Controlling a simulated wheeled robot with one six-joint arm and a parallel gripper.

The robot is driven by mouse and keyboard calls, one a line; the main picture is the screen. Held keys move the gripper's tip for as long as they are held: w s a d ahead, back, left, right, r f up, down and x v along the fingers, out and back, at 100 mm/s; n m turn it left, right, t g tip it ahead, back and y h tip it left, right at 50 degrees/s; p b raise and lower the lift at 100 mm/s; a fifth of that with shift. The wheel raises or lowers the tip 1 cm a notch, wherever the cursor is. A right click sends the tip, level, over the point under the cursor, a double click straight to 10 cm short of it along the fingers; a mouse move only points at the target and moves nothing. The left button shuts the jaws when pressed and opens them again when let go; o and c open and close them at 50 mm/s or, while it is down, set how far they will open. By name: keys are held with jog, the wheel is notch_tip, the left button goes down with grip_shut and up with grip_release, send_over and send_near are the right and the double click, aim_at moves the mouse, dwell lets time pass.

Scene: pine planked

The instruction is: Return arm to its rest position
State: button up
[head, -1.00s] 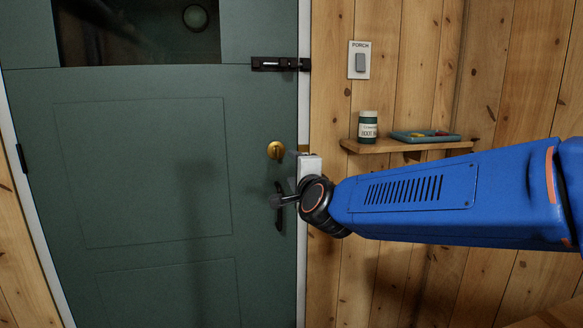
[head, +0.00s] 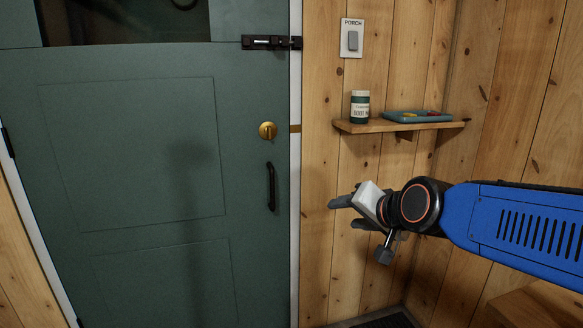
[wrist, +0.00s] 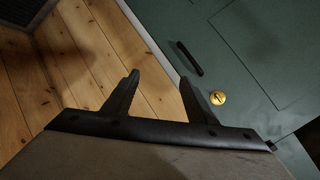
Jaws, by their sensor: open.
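My gripper (head: 345,212) is in front of the pine plank wall, to the right of the green door (head: 140,150) and below the small shelf. Its dark fingers point left toward the door edge and hold nothing. In the wrist view my gripper (wrist: 158,92) shows two dark fingers spread apart with an empty gap between them. The door's black pull handle (head: 271,187) and brass lock (head: 267,131) are clear of the fingers. Both the handle (wrist: 190,58) and the lock (wrist: 217,97) also show in the wrist view.
A black bolt (head: 270,42) crosses the door's edge near the top. A PORCH switch (head: 351,38) is above the shelf. A dark mat (head: 388,321) shows low down.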

jog(key=s+d+f+n+g+h, duration=0.2)
jog(key=s+d+f, duration=0.5)
jog(key=s, duration=0.4)
jog(key=s+d+f+n+g+h, duration=0.2)
jog(key=s+d+f, duration=0.5)
jog(key=s, duration=0.4)
jog(key=shift+s+d+n+g, duration=0.3)
jog(key=shift+d+n+g, duration=0.3)
jog(key=shift+d+g, duration=0.45)
jog(key=shift+a, duration=0.2)
